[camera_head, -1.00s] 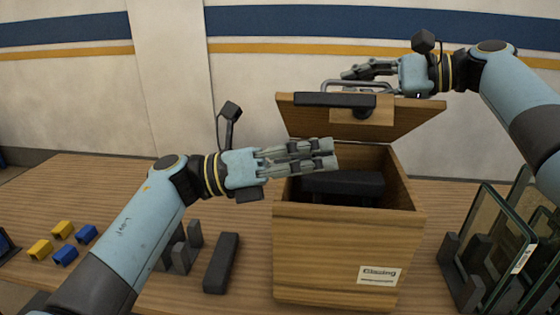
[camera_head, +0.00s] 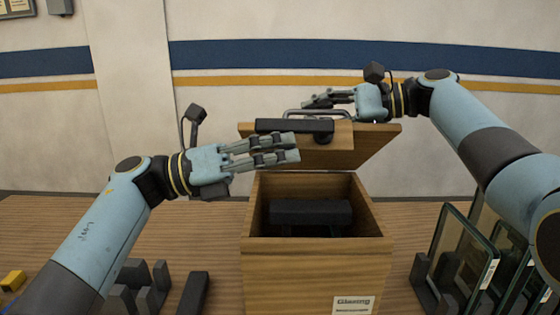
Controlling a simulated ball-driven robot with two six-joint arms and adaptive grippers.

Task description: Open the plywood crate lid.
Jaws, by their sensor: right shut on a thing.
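The plywood crate (camera_head: 290,272) stands on the table with its top open and a label on its front. Its lid (camera_head: 372,140) is raised and tilted above the back of the crate. The lid carries a metal handle (camera_head: 298,113) and a dark bar along its front. My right gripper (camera_head: 318,101) is shut at the handle, whose grip is partly hidden by the fingers. My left gripper (camera_head: 298,148) is in front of the lid's left part, above the crate's left rim. Its fingers lie close together in this view, and whether they are open is unclear.
A dark padded block (camera_head: 310,212) lies inside the crate. Glass panes (camera_head: 463,262) stand in a dark rack at right. Dark blocks (camera_head: 140,285) and a dark bar (camera_head: 194,294) are at left, with a yellow piece (camera_head: 12,281) at the far left edge.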

